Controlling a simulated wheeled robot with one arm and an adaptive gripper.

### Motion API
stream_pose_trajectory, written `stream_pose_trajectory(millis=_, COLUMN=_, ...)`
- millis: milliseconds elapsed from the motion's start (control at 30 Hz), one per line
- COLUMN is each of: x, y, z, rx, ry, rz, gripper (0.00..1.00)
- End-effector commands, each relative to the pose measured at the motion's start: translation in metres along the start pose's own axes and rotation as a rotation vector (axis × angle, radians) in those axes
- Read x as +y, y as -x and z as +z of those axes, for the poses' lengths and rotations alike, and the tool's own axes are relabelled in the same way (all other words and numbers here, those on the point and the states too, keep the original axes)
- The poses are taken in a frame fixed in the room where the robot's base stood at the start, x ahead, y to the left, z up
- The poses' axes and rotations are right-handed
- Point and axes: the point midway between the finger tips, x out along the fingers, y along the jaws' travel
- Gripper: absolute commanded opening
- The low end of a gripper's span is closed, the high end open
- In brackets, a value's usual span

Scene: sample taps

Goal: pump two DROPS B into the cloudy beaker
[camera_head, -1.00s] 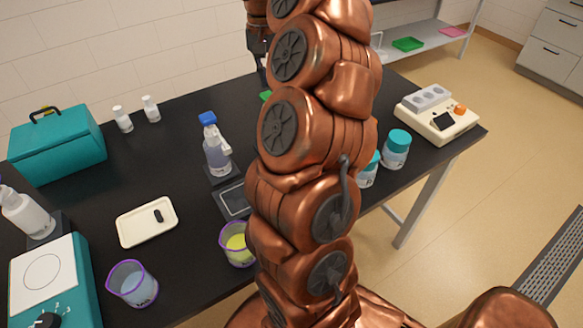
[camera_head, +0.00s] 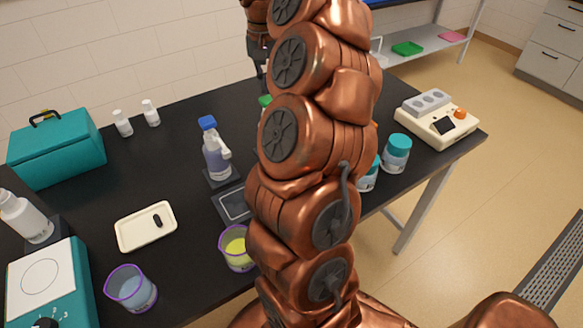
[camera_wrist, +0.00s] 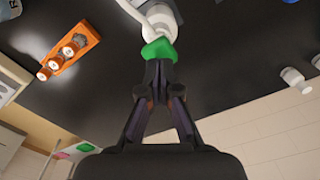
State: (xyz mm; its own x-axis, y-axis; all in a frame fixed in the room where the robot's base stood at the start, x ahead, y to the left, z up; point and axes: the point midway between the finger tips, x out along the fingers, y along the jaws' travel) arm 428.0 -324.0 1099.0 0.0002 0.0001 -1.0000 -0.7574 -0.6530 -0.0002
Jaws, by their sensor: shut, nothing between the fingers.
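My gripper (camera_wrist: 158,82) is shut, with its fingertips at the green top (camera_wrist: 159,51) of a white pump bottle (camera_wrist: 160,18); nothing is gripped. In the head view the green top (camera_head: 264,100) barely shows and my arm hides the rest of that bottle. A beaker with pale bluish liquid (camera_head: 132,288) stands at the front left. A beaker with yellow liquid (camera_head: 236,249) stands beside my arm, partly hidden. A blue-topped dispenser bottle (camera_head: 215,150) and a white bottle (camera_head: 24,218) stand on dark bases. I cannot read which is DROPS B.
A white tray (camera_head: 130,238) with a small dark object, a teal hotplate (camera_head: 75,270) and a teal case (camera_head: 60,150) are on the black table. Teal-lidded jars (camera_head: 396,154) and a beige device (camera_head: 440,125) stand right. An orange rack (camera_wrist: 70,53) shows in the wrist view.

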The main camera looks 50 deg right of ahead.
Motion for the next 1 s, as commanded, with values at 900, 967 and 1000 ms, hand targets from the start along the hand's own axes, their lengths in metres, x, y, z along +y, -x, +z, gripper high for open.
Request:
stream_pose_trajectory(millis=900, x=0.000, y=-0.012, z=0.000, rx=0.000, ry=-0.001, rz=0.000, gripper=0.00)
stream_pose_trajectory(millis=967, x=0.000, y=-0.013, z=0.000, rx=0.000, ry=-0.001, rz=0.000, gripper=0.00)
stream_pose_trajectory(millis=1000, x=0.000, y=-0.014, z=0.000, rx=0.000, ry=-0.001, rz=0.000, gripper=0.00)
